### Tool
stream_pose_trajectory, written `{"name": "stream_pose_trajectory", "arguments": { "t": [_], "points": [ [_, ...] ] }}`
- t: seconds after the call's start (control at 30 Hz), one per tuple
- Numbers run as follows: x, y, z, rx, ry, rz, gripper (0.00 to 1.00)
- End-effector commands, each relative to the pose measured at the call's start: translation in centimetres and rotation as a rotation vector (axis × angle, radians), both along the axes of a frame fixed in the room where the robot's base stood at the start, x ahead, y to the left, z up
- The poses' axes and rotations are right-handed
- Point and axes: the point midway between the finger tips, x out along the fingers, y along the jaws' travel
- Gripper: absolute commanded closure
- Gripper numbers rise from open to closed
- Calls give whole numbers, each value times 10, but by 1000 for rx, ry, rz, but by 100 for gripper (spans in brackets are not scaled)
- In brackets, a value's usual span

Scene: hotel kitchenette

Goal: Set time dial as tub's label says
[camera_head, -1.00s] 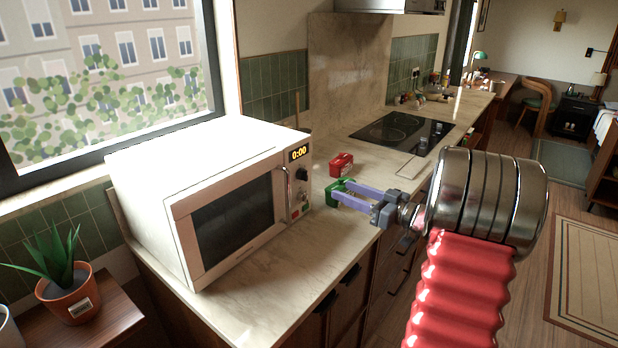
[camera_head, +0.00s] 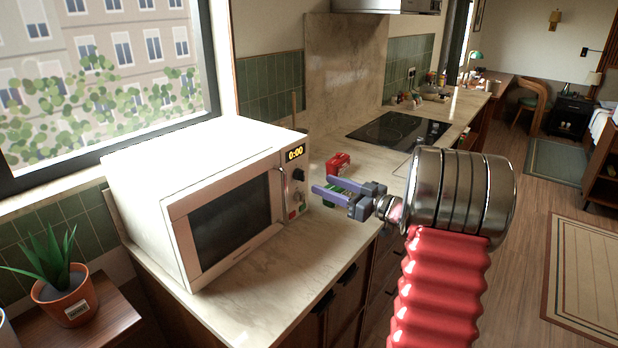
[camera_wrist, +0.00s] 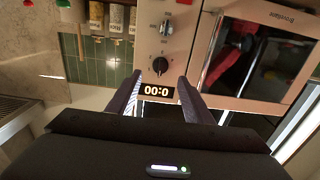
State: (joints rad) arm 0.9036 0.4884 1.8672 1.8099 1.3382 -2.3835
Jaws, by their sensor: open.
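The white microwave (camera_head: 180,185) stands on the counter, its display (camera_head: 294,154) reading 0:00. A dark dial (camera_head: 298,175) sits below the display, with a paler knob (camera_head: 297,198) under it. In the wrist view the panel appears upside down, with the black dial (camera_wrist: 160,65) just beyond the fingertips and its pale mark toward the display (camera_wrist: 157,91). My gripper (camera_head: 322,185) is open and empty, pointing at the panel, apart from the dial. A red container (camera_head: 337,164) and a green item (camera_head: 330,194) stand behind it; I cannot tell which is the tub, and no label is readable.
The microwave door handle (camera_head: 282,192) stands out left of the dials. A black hob (camera_head: 398,132) lies farther back on the counter (camera_head: 262,278). A potted plant (camera_head: 65,295) stands at the lower left. The counter in front of the microwave is clear.

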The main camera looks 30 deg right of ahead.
Motion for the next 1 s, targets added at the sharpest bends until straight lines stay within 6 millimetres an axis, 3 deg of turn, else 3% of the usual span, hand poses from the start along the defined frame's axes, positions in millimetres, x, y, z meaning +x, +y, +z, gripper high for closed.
{"name": "stream_pose_trajectory", "arguments": {
  "t": [0.5, 0.93, 1.0],
  "points": [
    [70, 24, 0, -1, 0, 1, 54],
    [78, 27, 0, 0, 0, -1, 54],
    [78, 26, 0, 0, 0, -1, 59]
  ]
}}
